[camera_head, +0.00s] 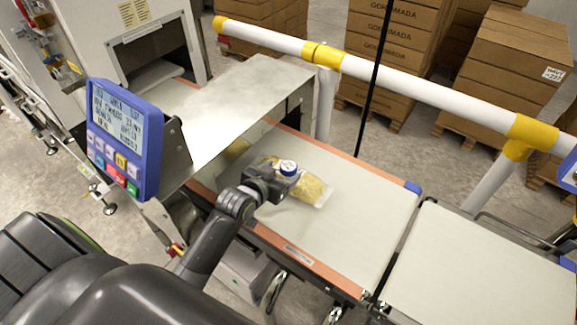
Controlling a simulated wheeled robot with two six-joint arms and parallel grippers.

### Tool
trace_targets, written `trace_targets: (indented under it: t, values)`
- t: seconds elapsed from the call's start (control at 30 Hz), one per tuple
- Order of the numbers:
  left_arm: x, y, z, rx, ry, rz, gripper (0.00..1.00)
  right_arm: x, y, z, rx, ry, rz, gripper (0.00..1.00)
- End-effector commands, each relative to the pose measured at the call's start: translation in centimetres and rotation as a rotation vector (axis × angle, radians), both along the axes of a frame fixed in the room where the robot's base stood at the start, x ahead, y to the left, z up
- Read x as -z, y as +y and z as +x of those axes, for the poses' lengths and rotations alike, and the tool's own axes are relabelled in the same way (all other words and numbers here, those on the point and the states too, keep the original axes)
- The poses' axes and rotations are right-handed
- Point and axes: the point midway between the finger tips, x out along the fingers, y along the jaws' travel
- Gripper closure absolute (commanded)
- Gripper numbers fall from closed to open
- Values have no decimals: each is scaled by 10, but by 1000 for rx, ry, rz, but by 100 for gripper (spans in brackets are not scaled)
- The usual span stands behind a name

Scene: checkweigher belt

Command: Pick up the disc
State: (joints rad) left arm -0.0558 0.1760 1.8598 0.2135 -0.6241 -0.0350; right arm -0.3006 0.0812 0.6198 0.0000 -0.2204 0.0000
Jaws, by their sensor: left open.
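A small round disc (288,167), white with a blue band, shows at the far side of my left gripper, above the near end of a clear bag of yellow food (312,190). The bag lies on the pale conveyor belt (345,225). My left gripper (284,180) is open and reaches over the belt right at the disc and bag. Its fingers are small and partly merge with the disc, so I cannot tell whether they touch it. The gripper hides part of the bag. My right gripper is not in view.
A blue control panel (125,137) stands at left. A white and yellow rail (420,88) runs behind. The belt is clear to the right.

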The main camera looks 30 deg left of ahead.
Motion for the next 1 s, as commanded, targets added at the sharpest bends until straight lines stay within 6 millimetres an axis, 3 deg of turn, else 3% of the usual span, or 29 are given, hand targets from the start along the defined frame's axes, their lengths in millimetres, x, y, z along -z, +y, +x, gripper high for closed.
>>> trace_targets:
  t: [0.3,0.63,1.0]
  values:
    - [11,0,30,0,-1,-1,30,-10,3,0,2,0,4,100]
    - [14,0,33,0,-1,-1,30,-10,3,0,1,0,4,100]
    - [14,0,33,-1,-1,-1,78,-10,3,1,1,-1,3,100]
